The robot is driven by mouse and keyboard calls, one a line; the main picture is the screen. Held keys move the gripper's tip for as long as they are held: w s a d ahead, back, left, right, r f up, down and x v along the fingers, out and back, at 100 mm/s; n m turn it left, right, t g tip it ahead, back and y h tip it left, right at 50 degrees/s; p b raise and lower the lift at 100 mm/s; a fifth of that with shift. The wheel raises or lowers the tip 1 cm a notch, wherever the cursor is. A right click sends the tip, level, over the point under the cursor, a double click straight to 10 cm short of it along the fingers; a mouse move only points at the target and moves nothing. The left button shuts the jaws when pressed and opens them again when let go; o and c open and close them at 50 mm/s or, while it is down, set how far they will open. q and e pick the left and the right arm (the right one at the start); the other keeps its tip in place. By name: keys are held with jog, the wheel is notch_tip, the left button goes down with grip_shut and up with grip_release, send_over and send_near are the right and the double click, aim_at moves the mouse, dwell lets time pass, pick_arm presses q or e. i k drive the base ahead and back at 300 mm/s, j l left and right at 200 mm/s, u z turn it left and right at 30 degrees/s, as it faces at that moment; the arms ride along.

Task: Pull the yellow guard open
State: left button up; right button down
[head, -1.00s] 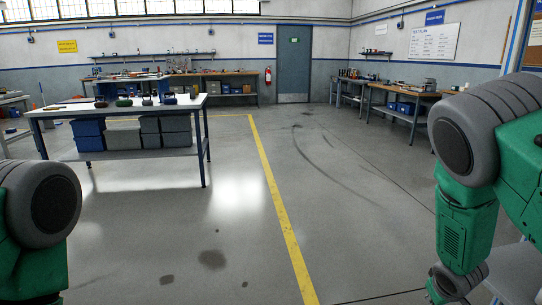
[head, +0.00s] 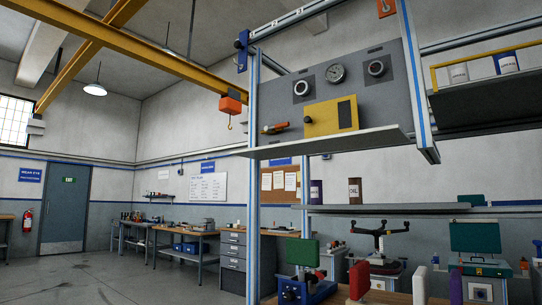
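The yellow guard (head: 322,118) is a flat yellow plate with a dark rectangle at its right side. It is on the grey panel (head: 400,108) of the test rig, below two round knobs and a gauge (head: 336,74), and it looks closed. A red-orange handle-like part (head: 276,127) sits just left of it. Neither of my grippers is in the head view now.
A pale shelf (head: 330,143) juts out below the panel, and an aluminium post (head: 253,200) stands at the rig's left. Lower shelves and a bench hold cans, a green case (head: 475,238) and fixtures. Open floor (head: 110,280) lies at lower left.

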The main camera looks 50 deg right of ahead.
aim_at(339, 115)
jog(key=z, duration=1.95)
